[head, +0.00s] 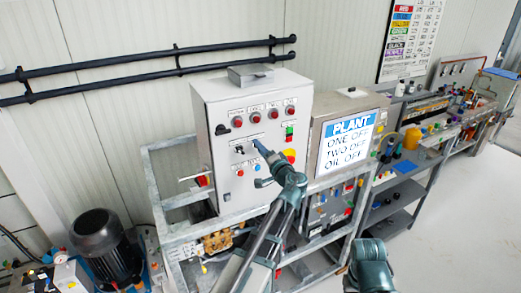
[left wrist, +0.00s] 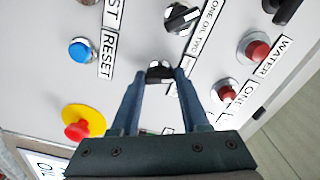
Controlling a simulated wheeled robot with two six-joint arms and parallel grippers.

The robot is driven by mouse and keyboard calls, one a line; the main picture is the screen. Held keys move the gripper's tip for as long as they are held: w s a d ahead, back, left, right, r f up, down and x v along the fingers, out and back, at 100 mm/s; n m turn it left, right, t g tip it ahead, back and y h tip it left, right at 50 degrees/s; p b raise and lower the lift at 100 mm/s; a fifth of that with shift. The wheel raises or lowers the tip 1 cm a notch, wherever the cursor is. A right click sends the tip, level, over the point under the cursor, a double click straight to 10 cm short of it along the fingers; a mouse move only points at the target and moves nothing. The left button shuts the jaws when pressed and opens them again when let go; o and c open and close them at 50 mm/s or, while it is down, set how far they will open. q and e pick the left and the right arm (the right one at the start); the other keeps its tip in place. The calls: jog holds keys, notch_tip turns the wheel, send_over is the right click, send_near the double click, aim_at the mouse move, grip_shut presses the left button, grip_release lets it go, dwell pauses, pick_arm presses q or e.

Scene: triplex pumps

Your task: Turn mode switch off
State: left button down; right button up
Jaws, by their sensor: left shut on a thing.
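The white control cabinet (head: 255,115) stands against the wall in the head view, its front carrying switches, lamps and buttons. My left gripper (head: 259,145) reaches its front panel from below. In the left wrist view my left gripper (left wrist: 159,78) is shut on a small black switch knob (left wrist: 159,69) between its fingertips; its label is mostly hidden by the fingers. A second black rotary switch (left wrist: 181,18) with a white label sits apart from the fingers. I cannot read which of them is the mode switch.
A red button on a yellow disc (left wrist: 77,130) and a blue reset button (left wrist: 82,50) lie beside the fingers. Red lamps (left wrist: 257,50) are on the other side. A PLANT sign (head: 347,140) stands right of the cabinet; a black motor (head: 102,240) is lower left.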

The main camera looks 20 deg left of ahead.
pick_arm(q)
jog(key=shift+m, duration=2.2)
jog(key=shift+c, duration=2)
grip_release()
jog(key=v, duration=1.3)
jog(key=shift+s+d, duration=0.25)
jog(key=shift+d, duration=0.05)
